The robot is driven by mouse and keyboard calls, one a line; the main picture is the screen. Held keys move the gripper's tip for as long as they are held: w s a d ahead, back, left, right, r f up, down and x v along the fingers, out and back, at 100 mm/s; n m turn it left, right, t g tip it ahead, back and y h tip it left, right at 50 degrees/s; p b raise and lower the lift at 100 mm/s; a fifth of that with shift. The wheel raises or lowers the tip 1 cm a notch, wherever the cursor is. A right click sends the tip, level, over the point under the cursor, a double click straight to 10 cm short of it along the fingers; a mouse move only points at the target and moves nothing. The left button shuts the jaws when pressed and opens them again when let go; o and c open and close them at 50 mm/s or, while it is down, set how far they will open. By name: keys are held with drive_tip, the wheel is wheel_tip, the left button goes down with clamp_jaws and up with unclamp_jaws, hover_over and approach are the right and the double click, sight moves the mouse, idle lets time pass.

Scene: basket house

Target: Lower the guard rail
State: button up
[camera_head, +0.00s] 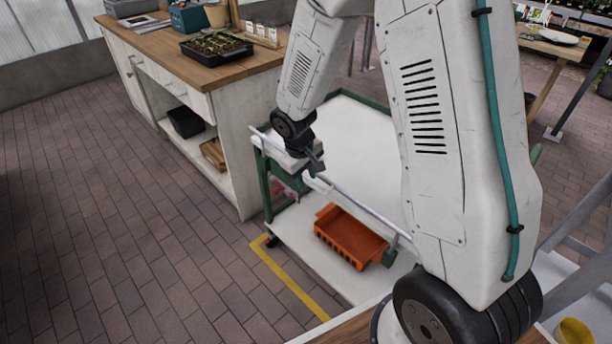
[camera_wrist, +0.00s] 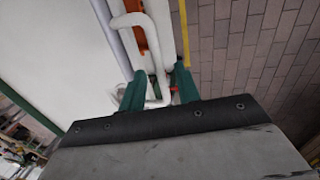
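The guard rail (camera_head: 362,208) is a pale bar along the near side of a green-framed cart with a white top (camera_head: 350,130). It slopes in the head view, its far end beyond my gripper. A white bent handle (camera_head: 317,183) sits by the rail. My gripper (camera_head: 316,164) is at this handle, over the cart's near edge. In the wrist view the two green fingers (camera_wrist: 156,88) are apart, with the white handle (camera_wrist: 153,45) reaching between them beside the grey rail bar (camera_wrist: 109,35). I cannot tell whether either finger touches it.
An orange crate (camera_head: 350,236) sits on the cart's lower shelf. A wooden-topped workbench (camera_head: 185,50) with a seedling tray (camera_head: 216,47) stands at the left. A yellow line (camera_head: 290,284) marks the brick floor beside the cart. The floor at the left is clear.

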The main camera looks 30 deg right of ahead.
clamp_jaws()
wheel_tip(320, 180, down, 8)
idle(0.3)
drive_tip(key=shift+s, duration=0.1)
unclamp_jaws()
drive_tip(key=shift+r, duration=0.1)
wheel_tip(320, 180, up, 8)
drive_tip(key=a, duration=0.1)
drive_tip(key=shift+s+a+f, duration=0.15)
drive_tip(key=shift+a+f, duration=0.05)
drive_tip(key=shift+f, duration=0.05)
